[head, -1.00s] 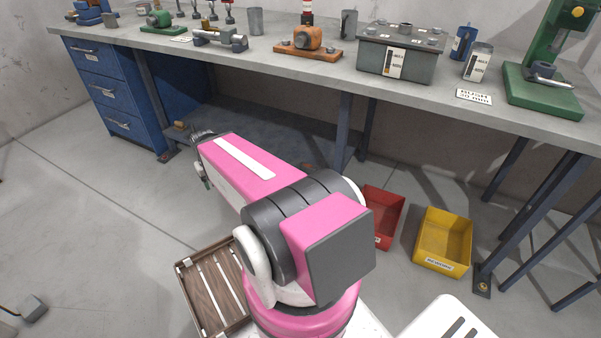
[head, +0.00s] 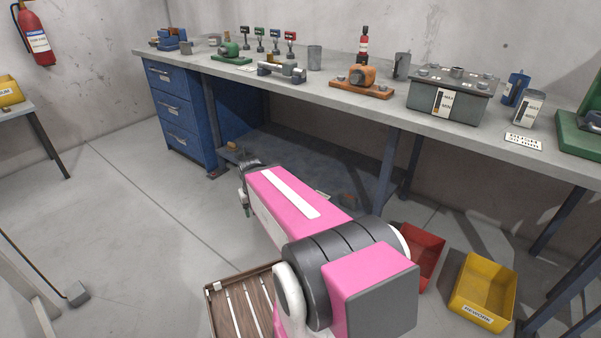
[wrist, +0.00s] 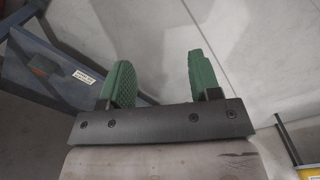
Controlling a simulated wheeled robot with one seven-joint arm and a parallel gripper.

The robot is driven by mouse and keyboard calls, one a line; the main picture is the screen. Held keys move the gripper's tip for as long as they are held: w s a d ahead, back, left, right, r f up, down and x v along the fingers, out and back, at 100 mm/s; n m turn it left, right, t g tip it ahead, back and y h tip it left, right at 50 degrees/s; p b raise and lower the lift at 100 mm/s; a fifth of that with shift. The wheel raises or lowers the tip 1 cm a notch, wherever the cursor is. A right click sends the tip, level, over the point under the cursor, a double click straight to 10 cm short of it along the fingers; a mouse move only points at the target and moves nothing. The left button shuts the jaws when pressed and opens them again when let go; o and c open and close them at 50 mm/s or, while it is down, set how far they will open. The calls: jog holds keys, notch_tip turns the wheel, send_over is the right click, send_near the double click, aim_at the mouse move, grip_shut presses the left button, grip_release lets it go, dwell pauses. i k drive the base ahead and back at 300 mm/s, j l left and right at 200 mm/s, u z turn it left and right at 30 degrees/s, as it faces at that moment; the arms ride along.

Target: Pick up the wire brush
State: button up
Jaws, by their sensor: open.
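I cannot make out the wire brush for certain in either current view. A small brown block (head: 232,146), too small to identify, lies at the left end of the bench's lower shelf. A reddish-brown thing (head: 347,199) shows partly beyond my arm, also unclear. My gripper's two green fingers (wrist: 160,82) are spread wide, with only grey floor visible between them. In the head view my gripper (head: 248,210) is small and partly hidden at the far end of my pink arm, in front of the lower shelf.
The workbench (head: 330,92) holds tools and a grey battery-like box (head: 452,100). Blue drawers (head: 178,115) stand under its left end. A red bin (head: 425,250), a yellow bin (head: 484,290) and a slatted wooden tray (head: 240,312) are low near me. Floor at left is largely open.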

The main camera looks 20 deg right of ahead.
aim_at(232, 146)
jog(key=i+j+z, duration=0.3)
jog(key=i+j, duration=0.6)
jog(key=i, duration=0.5)
jog(key=i+j+z, duration=0.25)
jog(key=i+j, duration=0.9)
jog(key=i, duration=0.15)
